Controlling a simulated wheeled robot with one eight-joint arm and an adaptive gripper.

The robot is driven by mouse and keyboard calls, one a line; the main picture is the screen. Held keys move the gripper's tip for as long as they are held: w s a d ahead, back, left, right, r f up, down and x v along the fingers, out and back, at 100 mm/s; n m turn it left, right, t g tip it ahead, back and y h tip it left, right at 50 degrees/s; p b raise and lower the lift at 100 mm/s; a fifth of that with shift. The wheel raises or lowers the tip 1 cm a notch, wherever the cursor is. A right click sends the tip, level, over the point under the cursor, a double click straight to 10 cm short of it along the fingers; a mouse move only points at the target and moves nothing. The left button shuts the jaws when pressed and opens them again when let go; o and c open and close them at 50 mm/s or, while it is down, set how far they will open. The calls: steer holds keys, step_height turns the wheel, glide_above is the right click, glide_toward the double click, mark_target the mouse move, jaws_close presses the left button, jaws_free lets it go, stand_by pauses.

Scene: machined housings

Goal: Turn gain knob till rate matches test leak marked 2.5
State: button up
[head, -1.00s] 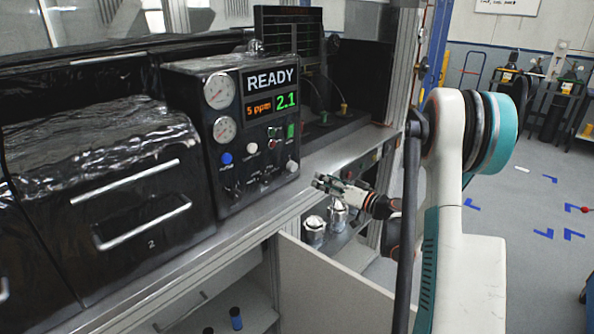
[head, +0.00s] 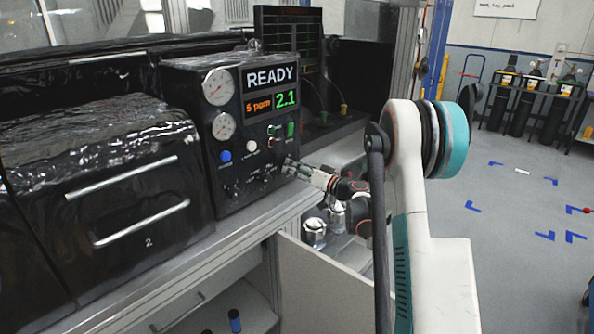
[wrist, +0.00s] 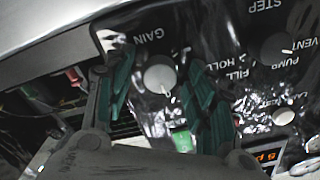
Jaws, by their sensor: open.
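The leak tester (head: 190,100) is a black panel box with a display (head: 270,90) reading READY, orange 5 ppm and green 2.1. In the wrist view the pale round gain knob (wrist: 159,78) sits under the printed word GAIN, upside down there. My gripper (head: 297,166) is at the panel's lower right corner. In the wrist view its green-padded fingers (wrist: 160,92) are open, one on each side of the knob, with visible gaps. I cannot tell how deep they reach. In the head view the fingers mostly hide the knob. No mark reading 2.5 is legible.
Other controls sit close by, including a blue button (head: 225,156), a white button (head: 252,146) and a knob near STEP (wrist: 277,47). Silver canisters (head: 314,232) stand below the bench. The bench edge (head: 240,222) runs under the panel.

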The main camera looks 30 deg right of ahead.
steer(key=c, duration=1.1)
steer(key=shift+m, duration=0.4)
steer(key=m+b, duration=0.1)
steer(key=m, duration=0.3)
steer(key=shift+m, duration=0.3)
steer(key=m+b, duration=0.1)
steer(key=m, duration=0.4)
steer(key=shift+m, duration=0.3)
steer(key=o, duration=1.1)
